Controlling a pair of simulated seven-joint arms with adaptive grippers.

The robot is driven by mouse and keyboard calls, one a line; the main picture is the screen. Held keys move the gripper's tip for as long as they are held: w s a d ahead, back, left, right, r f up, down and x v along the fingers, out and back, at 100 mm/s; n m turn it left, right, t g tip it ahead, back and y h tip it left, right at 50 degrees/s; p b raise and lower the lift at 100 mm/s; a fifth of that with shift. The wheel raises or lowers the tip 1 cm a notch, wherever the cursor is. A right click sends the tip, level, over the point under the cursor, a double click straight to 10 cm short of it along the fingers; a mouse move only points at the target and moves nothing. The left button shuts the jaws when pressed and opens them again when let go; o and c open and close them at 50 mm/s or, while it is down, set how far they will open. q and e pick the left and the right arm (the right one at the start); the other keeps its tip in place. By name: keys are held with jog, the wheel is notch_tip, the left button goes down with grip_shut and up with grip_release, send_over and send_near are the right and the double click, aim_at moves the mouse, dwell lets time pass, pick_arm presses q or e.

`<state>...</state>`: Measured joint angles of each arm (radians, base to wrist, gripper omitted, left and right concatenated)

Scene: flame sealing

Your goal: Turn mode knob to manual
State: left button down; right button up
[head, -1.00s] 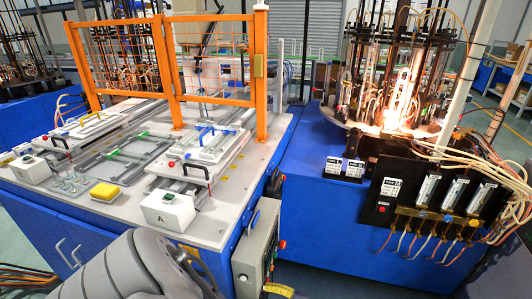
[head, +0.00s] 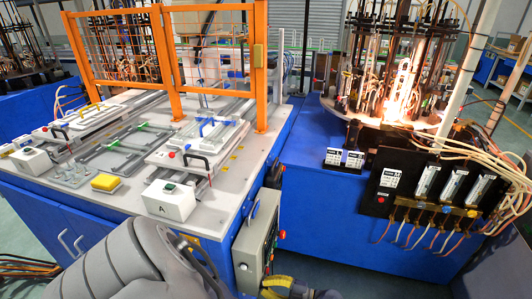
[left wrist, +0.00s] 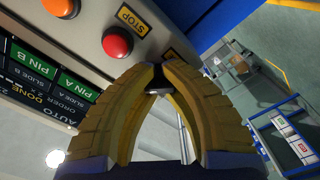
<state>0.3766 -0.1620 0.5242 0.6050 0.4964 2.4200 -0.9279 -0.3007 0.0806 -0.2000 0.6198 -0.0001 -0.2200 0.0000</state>
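The control box (head: 256,240) hangs on the right end of the blue bench in the head view. In the left wrist view its panel shows an orange button (left wrist: 62,6), a red STOP button (left wrist: 117,42) and a dark mode knob (left wrist: 157,76) in a row. My left gripper (left wrist: 160,70) has its yellow fingertips closed in on the knob from both sides. The tips hide most of the knob, so its setting cannot be read. In the head view my left gripper (head: 286,288) is low at the box, cut by the bottom edge. My right gripper is not in view.
The bench (head: 225,185) carries clamps, a yellow block (head: 105,182) and a white box marked A (head: 168,201). Orange guard frames (head: 170,65) stand behind. A lit flame (head: 405,110) burns on the machine at right. Open floor lies below the box.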

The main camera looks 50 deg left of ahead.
pick_arm(q)
jog(key=n, duration=0.4)
jog(key=shift+w+r+n, duration=0.1)
jog(key=shift+w+n, duration=0.05)
jog(key=shift+n, duration=0.15)
jog(key=shift+a+n, duration=0.1)
jog(key=shift+n, duration=1.4)
jog(key=shift+w+r, duration=0.15)
jog(key=c, duration=1.5)
grip_release()
jog(key=o, duration=0.5)
jog(key=shift+c, duration=0.2)
jog(key=shift+s, duration=0.2)
